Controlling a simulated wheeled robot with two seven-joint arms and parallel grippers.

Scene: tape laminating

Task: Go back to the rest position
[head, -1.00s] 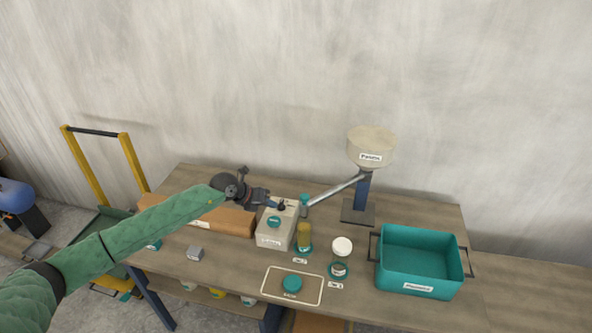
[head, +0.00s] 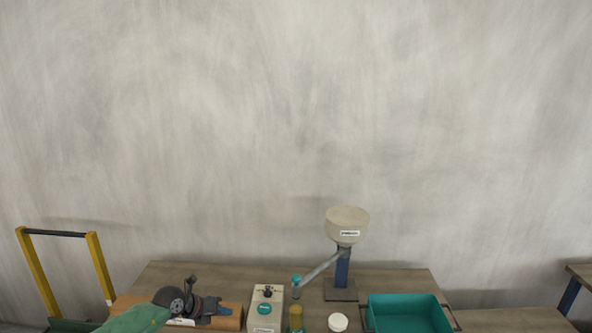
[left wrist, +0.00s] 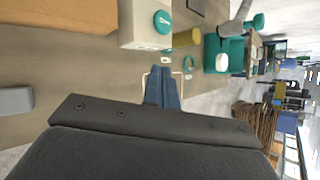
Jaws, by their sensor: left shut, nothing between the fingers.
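My left gripper (head: 226,311) is low in the head view, over the brown box and left of the grey box with a teal button. Its blue-grey fingers show in the left wrist view (left wrist: 162,88), closed together with nothing between them. They are apart from the grey box. My right gripper is in neither view.
The grey box (head: 266,309), yellow jar (head: 296,319), white round lid (head: 338,322), hopper on a stand (head: 347,224) and teal bin (head: 408,316) are on the table (head: 225,274). A brown box (head: 235,322) lies under the gripper. A yellow-framed cart (head: 98,265) stands left.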

